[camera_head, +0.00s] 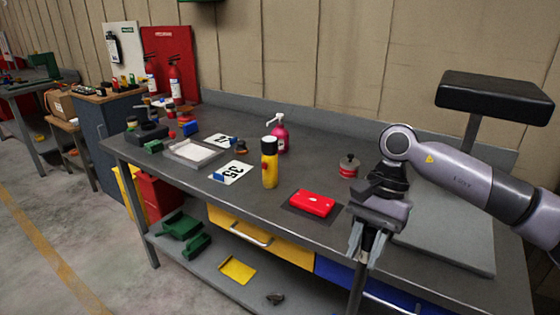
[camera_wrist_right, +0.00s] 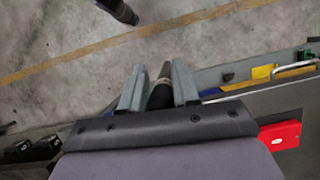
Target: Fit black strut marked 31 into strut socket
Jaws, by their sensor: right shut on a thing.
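My right gripper (camera_head: 362,252) is shut on a dark strut (camera_head: 356,286) that hangs down in front of the workbench's front edge. In the right wrist view the strut (camera_wrist_right: 160,94) sits between the two grey fingers (camera_wrist_right: 157,88), with a lighter band near its upper part. Its number cannot be read. I cannot make out the strut socket in either view. My left gripper is not in view.
The grey workbench (camera_head: 330,170) carries a red box (camera_head: 313,203), a yellow bottle (camera_head: 269,165), a pink pump bottle (camera_head: 279,134) and number cards (camera_head: 233,172). A black block on a post (camera_head: 495,96) stands at right. Black boxes (camera_wrist_right: 45,146) lie lower left in the wrist view.

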